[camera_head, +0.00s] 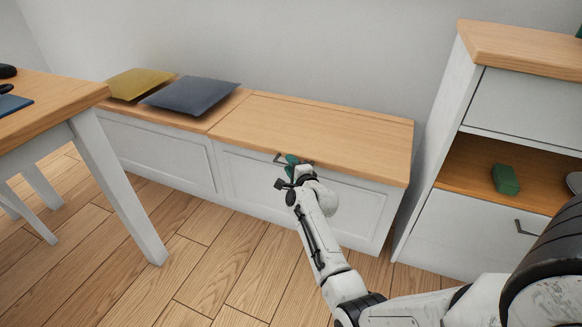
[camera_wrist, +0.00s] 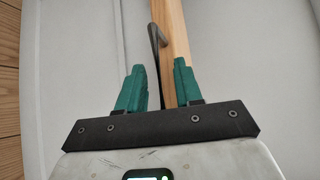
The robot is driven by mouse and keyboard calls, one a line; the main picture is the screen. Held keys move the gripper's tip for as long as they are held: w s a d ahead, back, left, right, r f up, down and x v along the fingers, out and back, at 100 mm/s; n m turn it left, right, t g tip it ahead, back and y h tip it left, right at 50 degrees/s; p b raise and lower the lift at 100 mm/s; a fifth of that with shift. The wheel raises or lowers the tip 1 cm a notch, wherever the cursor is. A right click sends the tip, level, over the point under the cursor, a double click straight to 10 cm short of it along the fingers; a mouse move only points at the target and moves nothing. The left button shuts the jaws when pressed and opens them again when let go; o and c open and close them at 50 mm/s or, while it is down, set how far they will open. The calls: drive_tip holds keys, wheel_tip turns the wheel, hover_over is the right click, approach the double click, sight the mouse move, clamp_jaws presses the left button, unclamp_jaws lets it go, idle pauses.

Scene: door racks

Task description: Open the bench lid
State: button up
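The bench has a light wooden lid (camera_head: 305,130) on its right half, lying flat and closed. A dark handle (camera_head: 277,158) sits at the lid's front edge. My gripper (camera_head: 291,164) is at this edge, in front of the handle. In the wrist view, the two green fingers of my gripper (camera_wrist: 158,84) are apart. The handle (camera_wrist: 155,45) shows as a dark bar reaching into the gap between them. The lid's wooden edge (camera_wrist: 173,35) runs beside the bar, partly behind the right finger. I cannot tell whether a finger touches the handle.
A yellow cushion (camera_head: 138,83) and a blue-grey cushion (camera_head: 191,95) lie on the bench's left half. A wooden-topped table (camera_head: 50,105) stands at the left. A white shelf unit (camera_head: 470,225) with a green box (camera_head: 505,179) stands at the right. The floor before the bench is clear.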

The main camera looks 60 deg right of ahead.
clamp_jaws()
idle(0.3)
drive_tip(key=shift+r, duration=0.1)
